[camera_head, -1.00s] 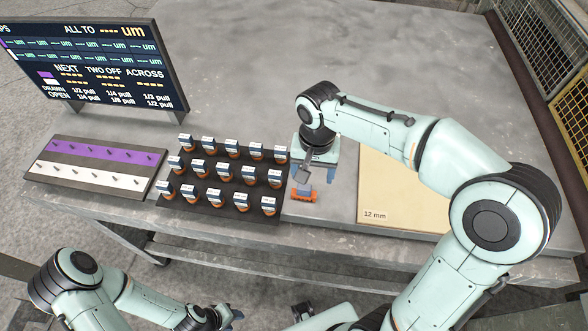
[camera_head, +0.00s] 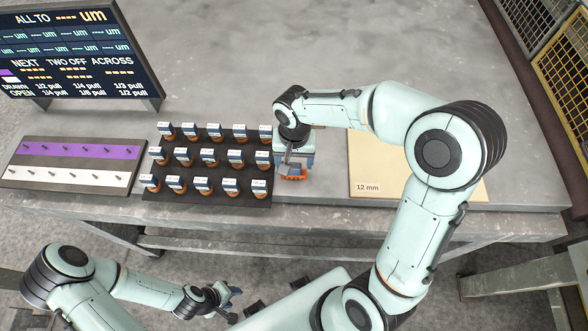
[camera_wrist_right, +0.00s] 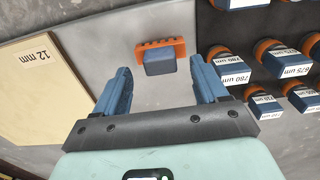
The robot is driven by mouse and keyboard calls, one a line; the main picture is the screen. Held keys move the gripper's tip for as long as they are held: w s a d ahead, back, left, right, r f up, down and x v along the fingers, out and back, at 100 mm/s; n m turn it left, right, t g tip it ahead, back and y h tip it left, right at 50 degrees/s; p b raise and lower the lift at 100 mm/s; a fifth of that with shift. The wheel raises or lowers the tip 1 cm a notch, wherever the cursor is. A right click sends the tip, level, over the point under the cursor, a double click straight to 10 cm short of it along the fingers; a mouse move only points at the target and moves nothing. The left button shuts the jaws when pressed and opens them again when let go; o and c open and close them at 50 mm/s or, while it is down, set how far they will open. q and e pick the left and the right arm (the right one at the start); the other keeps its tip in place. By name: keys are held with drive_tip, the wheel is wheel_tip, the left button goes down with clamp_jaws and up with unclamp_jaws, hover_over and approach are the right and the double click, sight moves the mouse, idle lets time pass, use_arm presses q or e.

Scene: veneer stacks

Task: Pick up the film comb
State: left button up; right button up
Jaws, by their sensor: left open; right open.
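The film comb is an orange toothed strip with a dark blue block as its grip. In the right wrist view the film comb (camera_wrist_right: 160,60) lies on the grey table, centred ahead of the fingertips. In the head view only part of the film comb (camera_head: 291,178) shows below my right gripper (camera_head: 293,163). My right gripper (camera_wrist_right: 162,76) is open and empty, its two blue fingers on either side of the comb's line but not visibly touching it. My left gripper (camera_head: 228,300) is open and empty, off the table's front edge.
A black rack (camera_head: 208,194) with several labelled orange-and-blue pieces stands just left of the comb. A pale 12 mm board (camera_head: 367,174) lies to the right. A purple-and-white pegged panel (camera_head: 70,168) and a screen (camera_head: 78,50) are at the left. The back of the table is clear.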

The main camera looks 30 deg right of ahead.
sight(294, 166)
wheel_tip(294, 166, down, 3)
drive_tip(key=shift+f, duration=0.2)
drive_tip(key=c, duration=1.1)
drive_tip(key=shift+o, duration=0.2)
drive_tip(key=shift+r, duration=0.15)
use_arm(q)
drive_tip(key=w+r+p, duration=0.2)
drive_tip(key=shift+w+r, duration=0.3)
drive_tip(key=shift+r, duration=0.05)
use_arm(e)
wheel_tip(294, 166, up, 20)
